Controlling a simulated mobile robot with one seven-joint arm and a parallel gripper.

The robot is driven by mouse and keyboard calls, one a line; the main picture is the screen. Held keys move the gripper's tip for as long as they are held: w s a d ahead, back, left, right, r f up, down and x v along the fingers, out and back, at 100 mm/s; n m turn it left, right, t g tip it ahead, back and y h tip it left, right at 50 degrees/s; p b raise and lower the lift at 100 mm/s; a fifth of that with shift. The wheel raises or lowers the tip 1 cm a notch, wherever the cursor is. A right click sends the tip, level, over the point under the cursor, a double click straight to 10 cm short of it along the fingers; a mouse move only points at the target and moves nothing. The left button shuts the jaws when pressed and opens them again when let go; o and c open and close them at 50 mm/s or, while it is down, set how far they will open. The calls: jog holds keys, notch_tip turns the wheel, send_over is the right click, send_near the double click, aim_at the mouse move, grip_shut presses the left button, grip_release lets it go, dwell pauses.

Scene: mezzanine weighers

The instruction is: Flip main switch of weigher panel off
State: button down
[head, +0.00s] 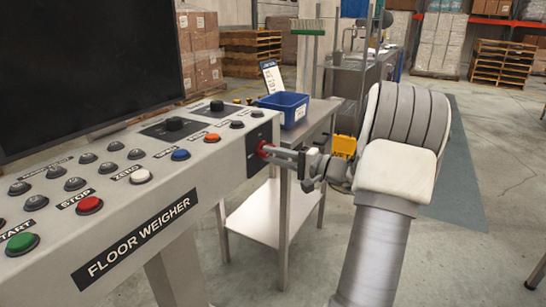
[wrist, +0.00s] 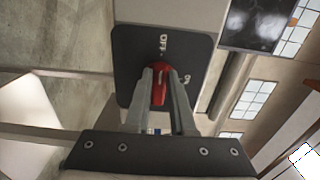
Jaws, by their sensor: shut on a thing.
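The weigher panel (head: 150,205) labelled FLOOR WEIGHER fills the left of the head view. Its main switch (wrist: 160,84) is a red knob on a dark plate (wrist: 126,62), on the panel's right end face. In the wrist view the plate shows OFF above the knob and partly covered lettering to its right. The knob's upper end lies towards OFF; its exact setting is hard to tell. My gripper (head: 272,153) reaches in from the right, its fingers shut on the knob from both sides. The fingers hide the knob's sides. In the head view only a little red (head: 262,148) shows.
A steel side table (head: 318,125) with a blue bin (head: 287,105) stands right behind the panel's end. Green START (head: 22,243) and red STOP (head: 89,205) buttons are on the panel's top. Open floor lies to the right.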

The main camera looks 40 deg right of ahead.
jog(key=shift+d, duration=0.1)
jog(key=c, duration=0.8)
grip_release()
jog(key=shift+o, duration=0.2)
jog(key=p+v, duration=0.3)
jog(key=v, duration=1.4)
jog(key=shift+s+p, duration=0.2)
jog(key=shift+p, duration=0.1)
